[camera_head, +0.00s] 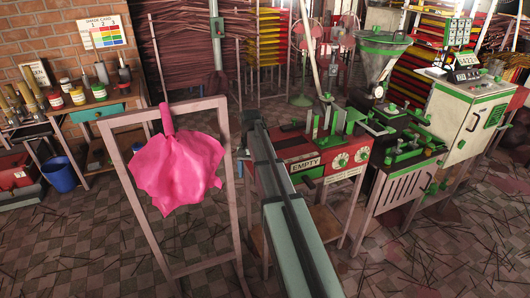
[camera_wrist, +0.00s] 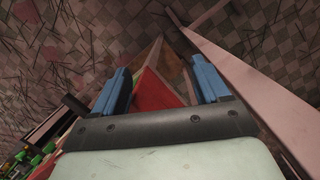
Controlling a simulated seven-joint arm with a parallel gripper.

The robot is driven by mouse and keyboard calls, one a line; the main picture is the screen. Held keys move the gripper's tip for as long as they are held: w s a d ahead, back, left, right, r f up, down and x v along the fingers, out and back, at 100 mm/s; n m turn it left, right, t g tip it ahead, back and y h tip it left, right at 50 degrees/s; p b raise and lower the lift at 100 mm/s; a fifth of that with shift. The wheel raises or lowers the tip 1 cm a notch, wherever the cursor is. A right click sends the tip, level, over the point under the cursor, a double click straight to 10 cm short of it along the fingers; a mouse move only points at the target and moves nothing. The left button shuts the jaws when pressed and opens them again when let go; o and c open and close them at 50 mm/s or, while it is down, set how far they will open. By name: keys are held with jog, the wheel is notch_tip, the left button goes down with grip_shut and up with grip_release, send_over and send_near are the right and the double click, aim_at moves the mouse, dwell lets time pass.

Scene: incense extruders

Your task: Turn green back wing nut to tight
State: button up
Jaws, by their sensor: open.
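My gripper (camera_wrist: 162,86) is open and empty in the wrist view, its two blue fingers wide apart. It points down toward the floor beside a red box side. Several small green parts sit on the black extruder (camera_head: 409,158) to the right, well apart from my arm. I cannot tell which of them is the green back wing nut. Small green parts also show at the lower left of the wrist view (camera_wrist: 36,153).
A wooden frame (camera_head: 233,180) with a pink cloth (camera_head: 178,160) stands close left of my arm. A steel hopper (camera_head: 381,62) and a pale cabinet (camera_head: 471,112) stand at right. A workbench (camera_head: 97,104) with jars is at far left. Thin sticks litter the tiled floor.

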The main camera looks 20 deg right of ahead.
jog(key=w+d+r+t, duration=0.1)
jog(key=w+d+r, duration=0.25)
jog(key=r, duration=0.45)
jog(key=w+d+r+t, duration=0.15)
jog(key=d+r, duration=0.25)
jog(key=r, duration=0.5)
jog(key=shift+g+h, duration=0.25)
jog(key=shift+h, duration=0.15)
jog(key=f, duration=1.3)
jog(key=shift+w+d+f, duration=0.1)
jog(key=shift+w+f, duration=0.1)
jog(key=shift+f, duration=0.2)
jog(key=c, duration=1.1)
jog(key=shift+o, duration=0.2)
jog(key=shift+m, duration=0.8)
jog(key=o, duration=1.1)
jog(key=shift+c, duration=0.2)
